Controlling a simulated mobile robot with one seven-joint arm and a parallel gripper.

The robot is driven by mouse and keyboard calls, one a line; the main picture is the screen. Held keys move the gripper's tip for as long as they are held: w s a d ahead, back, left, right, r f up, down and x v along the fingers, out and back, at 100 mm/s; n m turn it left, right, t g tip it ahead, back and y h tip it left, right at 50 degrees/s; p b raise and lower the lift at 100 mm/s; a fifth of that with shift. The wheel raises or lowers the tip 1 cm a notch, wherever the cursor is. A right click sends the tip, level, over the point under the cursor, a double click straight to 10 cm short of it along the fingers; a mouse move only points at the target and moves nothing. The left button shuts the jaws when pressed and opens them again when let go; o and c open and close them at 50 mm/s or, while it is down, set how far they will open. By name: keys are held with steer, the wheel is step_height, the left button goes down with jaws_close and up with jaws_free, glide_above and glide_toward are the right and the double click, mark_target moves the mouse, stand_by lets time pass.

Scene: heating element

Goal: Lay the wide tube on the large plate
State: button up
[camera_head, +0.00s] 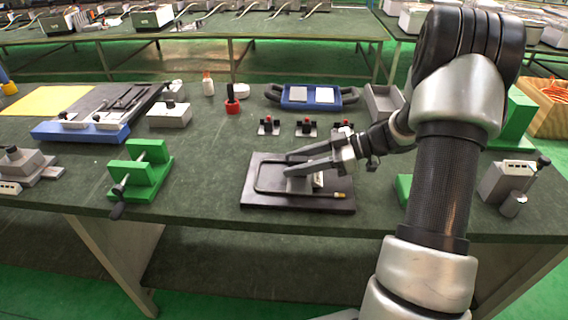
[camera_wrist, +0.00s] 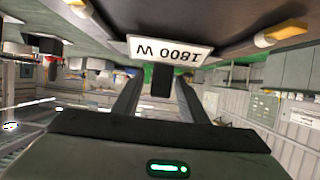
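The wide tube (camera_head: 262,190) is a dark, U-shaped rod with a brass-coloured tip at its front right end. It appears to lie flat on the large plate (camera_head: 250,204), a dark rectangular slab near the table's front edge. Two pale and brass tube ends show in the wrist view, one at upper right (camera_wrist: 280,34). My gripper (camera_head: 287,163) is over the plate, its two fingers spread apart. In the wrist view, my fingers (camera_wrist: 160,92) stand either side of a dark block below a white "1800 W" label (camera_wrist: 170,50). I cannot tell whether they touch it.
A green clamp stand (camera_head: 140,172) stands left of the plate. Small black-and-red pieces (camera_head: 306,128) stand behind it. A blue tray (camera_head: 308,98) lies further back. A grey device (camera_head: 505,182) is at the right. Bare table lies between the green stand and the plate.

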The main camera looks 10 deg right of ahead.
steer(key=p+v, duration=0.1)
steer(key=v, duration=0.7)
steer(key=shift+w+a, duration=0.1)
steer(key=w+r+m+t+h, duration=0.3)
steer(key=w+r+t+h, duration=0.3)
steer(key=r, duration=0.4)
steer(key=w+r+m+t+h, duration=0.4)
steer(key=w+r, duration=0.4)
steer(key=r, duration=0.2)
steer(key=s+r+m+h, duration=0.4)
steer(key=s+m, duration=0.1)
steer(key=s, duration=0.1)
steer(key=s+a+f+m+g+p, duration=0.1)
steer(key=s+a+f+g, duration=0.25)
steer(key=s, duration=0.65)
steer(key=s+a+f+g+y, duration=0.1)
steer(key=s+a+f+g, duration=0.2)
steer(key=s, duration=0.7)
steer(key=s+a+f+m+g+p, duration=0.1)
steer(key=s+a+f+g, duration=0.2)
steer(key=s, duration=0.7)
step_height(320, 180, up, 16)
steer(key=p, duration=1.5)
steer(key=shift+a+t+p, duration=0.35)
steer(key=shift+a+t, duration=0.1)
steer(key=shift+a, duration=0.05)
